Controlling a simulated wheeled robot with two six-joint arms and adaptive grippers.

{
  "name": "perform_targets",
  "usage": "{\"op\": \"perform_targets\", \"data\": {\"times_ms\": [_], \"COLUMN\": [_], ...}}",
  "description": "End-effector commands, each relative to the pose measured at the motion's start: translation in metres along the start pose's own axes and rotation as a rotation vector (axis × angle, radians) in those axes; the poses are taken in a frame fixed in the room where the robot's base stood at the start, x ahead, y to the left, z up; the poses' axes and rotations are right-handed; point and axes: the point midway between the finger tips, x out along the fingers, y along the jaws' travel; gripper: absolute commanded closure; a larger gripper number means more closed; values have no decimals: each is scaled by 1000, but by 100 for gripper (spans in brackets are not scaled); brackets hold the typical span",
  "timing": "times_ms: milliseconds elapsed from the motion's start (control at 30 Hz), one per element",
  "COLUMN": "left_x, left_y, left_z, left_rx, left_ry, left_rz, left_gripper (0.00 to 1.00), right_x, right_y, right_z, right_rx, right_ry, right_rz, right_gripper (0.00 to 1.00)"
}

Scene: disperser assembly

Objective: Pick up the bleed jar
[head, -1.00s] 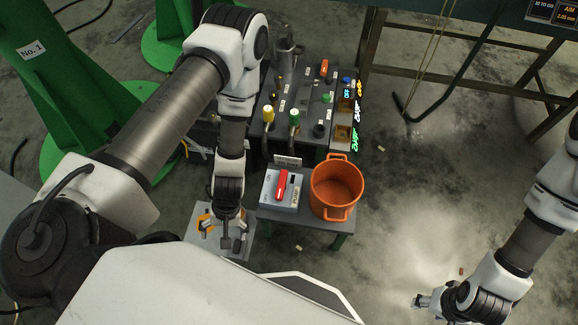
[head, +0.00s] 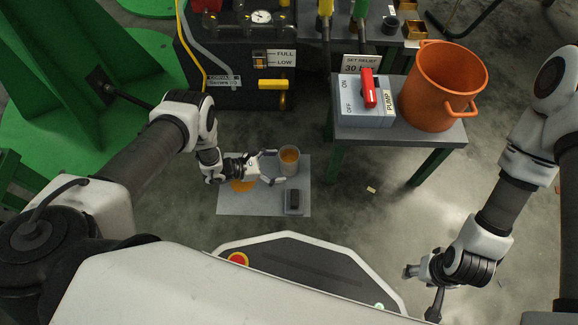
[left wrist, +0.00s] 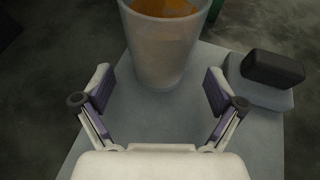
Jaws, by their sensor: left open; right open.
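The bleed jar (head: 289,161) is a translucent cup with amber liquid, standing upright on a light grey mat (head: 232,204) on the floor. My left gripper (head: 273,167) is low over the mat, just left of the jar, with its fingers pointing at it. In the left wrist view the jar (left wrist: 165,45) stands ahead, centred between the open fingers (left wrist: 160,92) and a little beyond their tips. The gap between the fingers is empty. My right gripper (head: 422,292) is open and empty at the lower right, far from the jar.
A dark block on a grey base (head: 293,200) sits on the mat beside the jar. An orange spill (head: 243,185) lies under my left gripper. A small table (head: 400,134) holds a pump switch box (head: 367,100) and an orange pot (head: 440,90). A dark valve panel (head: 240,90) stands behind.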

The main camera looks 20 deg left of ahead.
Motion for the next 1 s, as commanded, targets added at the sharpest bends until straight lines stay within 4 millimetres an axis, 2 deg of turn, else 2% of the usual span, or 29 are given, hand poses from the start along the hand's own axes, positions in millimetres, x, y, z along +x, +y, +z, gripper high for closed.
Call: {"op": "perform_targets", "data": {"times_ms": [100,200,433,467,500,633,1000], "left_x": [25,41,44,44,44,43,43], "left_y": [0,-1,0,0,0,0,-1], "left_z": [-4,-2,2,2,2,2,3], "left_rx": [1,0,-2,-2,-1,-1,-1], "left_ry": [0,1,4,4,4,4,5], "left_rz": [-3,-3,-1,-1,-1,-2,-2], "left_gripper": [5,5,5,12,27,73,74], "right_x": [21,29,26,26,26,26,26], "right_y": [0,1,1,1,1,1,1], "right_z": [0,-1,-1,-1,-1,-1,-1], "right_rx": [3,5,6,6,6,6,5], "right_ry": [2,3,3,3,3,3,2], "right_rz": [0,1,1,1,1,1,1], "right_gripper": [48,48,48,48,48,48,48]}}
